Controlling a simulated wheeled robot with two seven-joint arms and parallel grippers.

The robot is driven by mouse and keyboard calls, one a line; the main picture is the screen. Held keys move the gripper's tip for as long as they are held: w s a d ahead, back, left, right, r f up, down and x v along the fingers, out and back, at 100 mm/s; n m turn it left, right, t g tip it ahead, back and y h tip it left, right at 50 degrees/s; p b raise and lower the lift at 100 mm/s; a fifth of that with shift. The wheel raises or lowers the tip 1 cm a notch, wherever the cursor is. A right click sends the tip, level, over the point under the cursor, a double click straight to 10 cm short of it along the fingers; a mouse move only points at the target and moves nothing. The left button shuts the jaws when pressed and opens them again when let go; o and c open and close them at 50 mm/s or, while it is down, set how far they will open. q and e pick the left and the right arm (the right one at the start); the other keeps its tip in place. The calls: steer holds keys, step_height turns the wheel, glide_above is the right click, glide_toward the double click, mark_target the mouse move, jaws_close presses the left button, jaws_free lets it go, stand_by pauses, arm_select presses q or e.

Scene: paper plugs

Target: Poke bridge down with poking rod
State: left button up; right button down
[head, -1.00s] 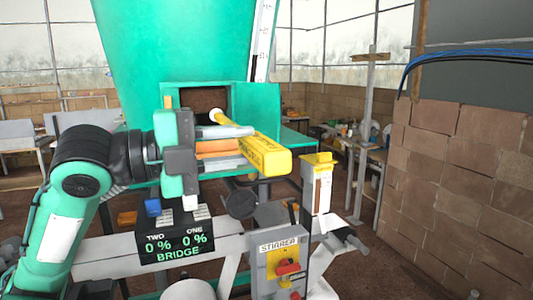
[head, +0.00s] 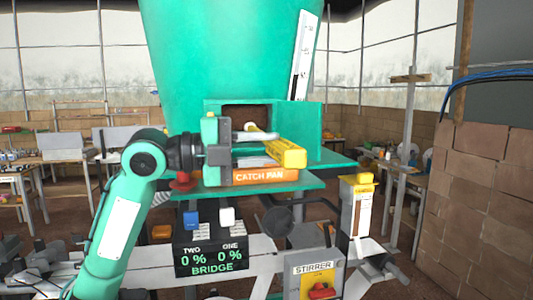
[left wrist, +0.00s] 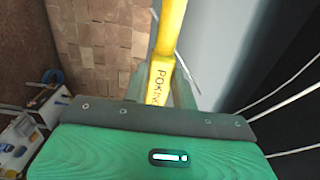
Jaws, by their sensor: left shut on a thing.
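The yellow poking rod (head: 288,152) is held in my left gripper (head: 232,148), in front of the green hopper (head: 225,50). In the left wrist view, the rod (left wrist: 165,60) runs up from the gripper's edge with part of its lettering showing. My left gripper is shut on the rod. The rod's far end is near the dark square opening (head: 245,117) at the hopper's base; I cannot tell whether it is inside. The bridge itself is not visible. A display (head: 211,255) reads BRIDGE, with 0 % under both TWO and ONE. My right gripper is not in view.
An orange catch pan (head: 265,175) sits on the green shelf just below the rod. A green door (head: 322,130) stands beside the opening. A yellow-topped post (head: 357,205) and the stirrer box (head: 313,278) are at front right. A brick wall (head: 480,190) is farther right.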

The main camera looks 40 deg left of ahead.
arm_select(q)
steer(key=w+a, duration=0.4)
steer(key=a, duration=0.1)
steer(key=shift+w+a, duration=0.3)
steer(key=shift+w, duration=0.05)
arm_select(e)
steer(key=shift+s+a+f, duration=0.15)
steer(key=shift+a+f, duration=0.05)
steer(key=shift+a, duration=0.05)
arm_select(q)
steer(key=w+a, duration=0.3)
steer(key=shift+w+a, duration=0.1)
steer(key=shift+a, duration=0.25)
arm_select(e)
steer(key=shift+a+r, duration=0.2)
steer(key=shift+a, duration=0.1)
arm_select(q)
steer(key=shift+d, duration=0.1)
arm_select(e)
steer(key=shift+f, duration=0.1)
